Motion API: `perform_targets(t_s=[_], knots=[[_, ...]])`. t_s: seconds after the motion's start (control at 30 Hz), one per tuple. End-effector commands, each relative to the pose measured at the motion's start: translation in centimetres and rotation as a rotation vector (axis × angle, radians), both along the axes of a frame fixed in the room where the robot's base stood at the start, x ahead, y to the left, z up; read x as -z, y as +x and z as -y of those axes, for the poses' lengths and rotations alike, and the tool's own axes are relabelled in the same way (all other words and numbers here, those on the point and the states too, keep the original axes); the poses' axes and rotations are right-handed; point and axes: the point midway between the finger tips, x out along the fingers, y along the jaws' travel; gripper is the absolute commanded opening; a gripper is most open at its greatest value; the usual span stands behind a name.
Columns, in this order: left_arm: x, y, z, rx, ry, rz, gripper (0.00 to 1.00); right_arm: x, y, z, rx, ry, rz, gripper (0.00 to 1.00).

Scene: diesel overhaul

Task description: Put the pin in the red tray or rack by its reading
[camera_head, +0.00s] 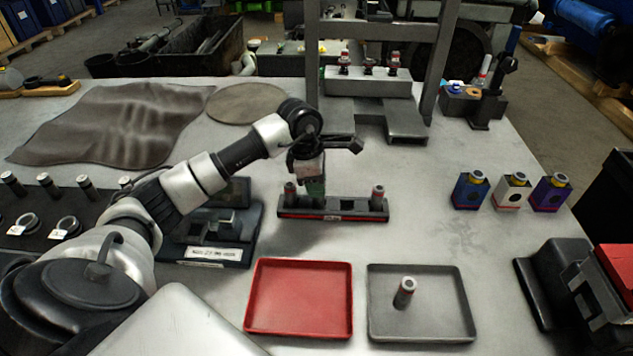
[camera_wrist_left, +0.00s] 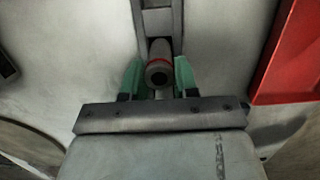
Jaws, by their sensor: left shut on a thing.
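My left gripper (camera_head: 313,188) is over the dark rack (camera_head: 335,214), which has a red stripe and a small white label. In the left wrist view its green fingers (camera_wrist_left: 159,78) are shut on a pin (camera_wrist_left: 158,68) with a red ring, seen end-on. In the head view the fingers hide this pin, and I cannot tell if it is seated in the rack. The red tray (camera_head: 299,330) is empty. My right gripper is not in view.
A dark labelled fixture (camera_head: 212,252) is left of the rack. Blue, white and purple blocks (camera_head: 510,190) stand at right. A metal frame (camera_head: 405,118) stands behind the rack.

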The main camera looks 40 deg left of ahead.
Motion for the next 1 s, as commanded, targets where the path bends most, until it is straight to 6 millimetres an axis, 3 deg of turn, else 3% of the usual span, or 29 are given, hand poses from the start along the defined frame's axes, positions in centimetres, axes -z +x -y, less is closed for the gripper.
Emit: perform_targets(t_s=[0.67,0.7,0.87,1.0], knots=[[0.87,0.05,0.03,0.000,0.000,0.001,0.06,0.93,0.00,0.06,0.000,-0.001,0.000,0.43],[0.87,0.05,0.03,0.000,0.000,0.001,0.32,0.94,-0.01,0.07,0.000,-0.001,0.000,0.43],[0.89,0.05,0.02,0.000,0.000,0.001,0.57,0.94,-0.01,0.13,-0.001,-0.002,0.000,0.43],[0.91,0.04,0.02,0.000,0.000,0.000,0.59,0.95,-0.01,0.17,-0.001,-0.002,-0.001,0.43]])
